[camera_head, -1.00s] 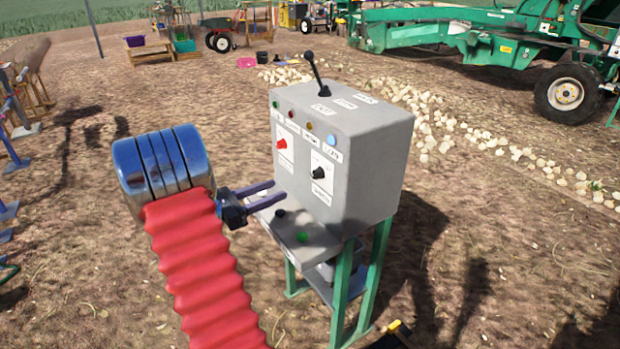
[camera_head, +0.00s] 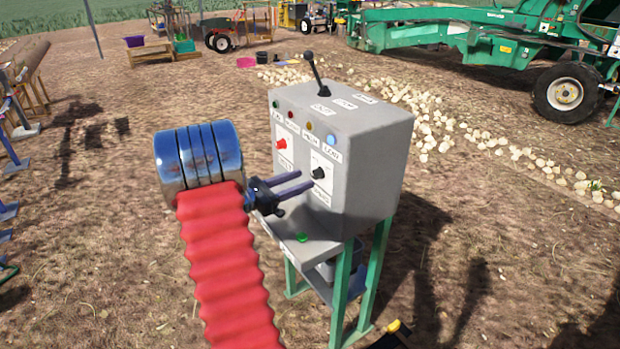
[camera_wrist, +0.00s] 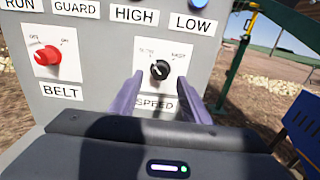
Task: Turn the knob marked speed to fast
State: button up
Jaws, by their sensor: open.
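The grey control box (camera_head: 365,165) stands on green legs. Its speed knob (camera_wrist: 159,70) is black, on a white plate above the SPEED label in the wrist view; its pointer appears to lean to the upper left, and the small position words are hard to read. The knob also shows in the head view (camera_head: 318,173). My gripper (camera_head: 307,181) is open, with its two purple fingers pointing at the box's front. In the wrist view the fingers of my gripper (camera_wrist: 163,95) stand left and right of the knob, apart from it. I cannot tell the remaining distance to the panel.
A red knob (camera_wrist: 46,56) marked BELT is left of the speed knob. A black lever (camera_head: 315,70) rises from the box top. A shelf with a green button (camera_head: 302,238) juts out below the panel. A green machine (camera_head: 440,30) and scattered onions (camera_head: 440,125) lie behind.

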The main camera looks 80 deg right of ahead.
aim_at(313, 175)
jog(key=shift+x, duration=2.3)
jog(key=shift+c, duration=0.5)
jog(key=c, duration=0.9)
jog(key=shift+a, duration=0.25)
jog(key=shift+c, duration=0.2)
jog(key=shift+d, duration=0.15)
